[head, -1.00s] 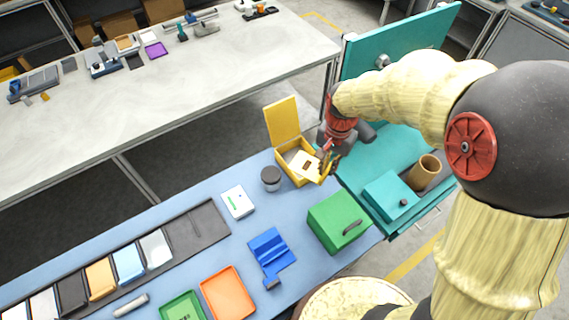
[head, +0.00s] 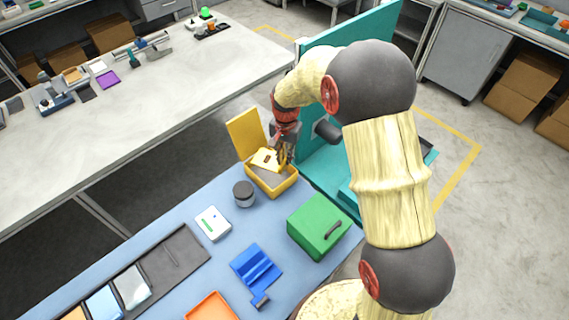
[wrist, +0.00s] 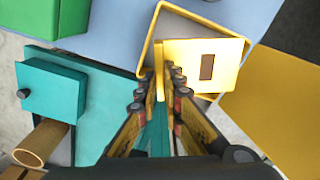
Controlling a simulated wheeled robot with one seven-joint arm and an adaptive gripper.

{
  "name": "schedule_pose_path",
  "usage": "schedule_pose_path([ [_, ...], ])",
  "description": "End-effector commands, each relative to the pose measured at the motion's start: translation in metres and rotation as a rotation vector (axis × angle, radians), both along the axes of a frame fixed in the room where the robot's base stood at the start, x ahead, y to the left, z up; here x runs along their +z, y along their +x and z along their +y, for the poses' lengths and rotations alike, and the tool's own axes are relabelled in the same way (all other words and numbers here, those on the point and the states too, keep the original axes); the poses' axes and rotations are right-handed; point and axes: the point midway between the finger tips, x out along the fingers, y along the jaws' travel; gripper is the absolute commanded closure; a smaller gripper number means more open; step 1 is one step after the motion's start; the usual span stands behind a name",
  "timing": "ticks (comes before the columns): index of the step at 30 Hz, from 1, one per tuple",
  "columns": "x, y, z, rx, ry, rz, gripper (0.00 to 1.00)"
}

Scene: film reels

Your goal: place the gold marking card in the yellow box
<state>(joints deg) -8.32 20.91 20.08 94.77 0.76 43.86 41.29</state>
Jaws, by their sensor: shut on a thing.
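The gold marking card (head: 265,158) is a pale yellow plate with a dark slot. It also shows in the wrist view (wrist: 190,57). My gripper (head: 283,158) is shut on a raised tab at the card's edge, seen between the fingertips in the wrist view (wrist: 160,88). The yellow box (head: 271,188) stands open at the far end of the blue table, its lid (head: 246,134) raised at the back. The card is over the box opening, toward the lid side, and hides part of the inside. Whether it touches the box cannot be told.
A dark-lidded jar (head: 244,194) stands left of the box, and a green box (head: 320,226) stands in front. A teal cart with an upright panel (head: 350,75) is close on the right. A white case (head: 212,223) and blue holder (head: 256,269) lie nearer.

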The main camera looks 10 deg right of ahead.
Motion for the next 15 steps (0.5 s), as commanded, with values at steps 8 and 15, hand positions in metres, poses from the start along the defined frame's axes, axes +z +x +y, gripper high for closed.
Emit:
schedule_pose_path([
  [8, -0.027, 0.006, 0.000, 0.000, 0.000, 0.001, 1.00],
  [15, -0.037, 0.007, 0.001, 0.000, 0.001, -0.003, 1.00],
])
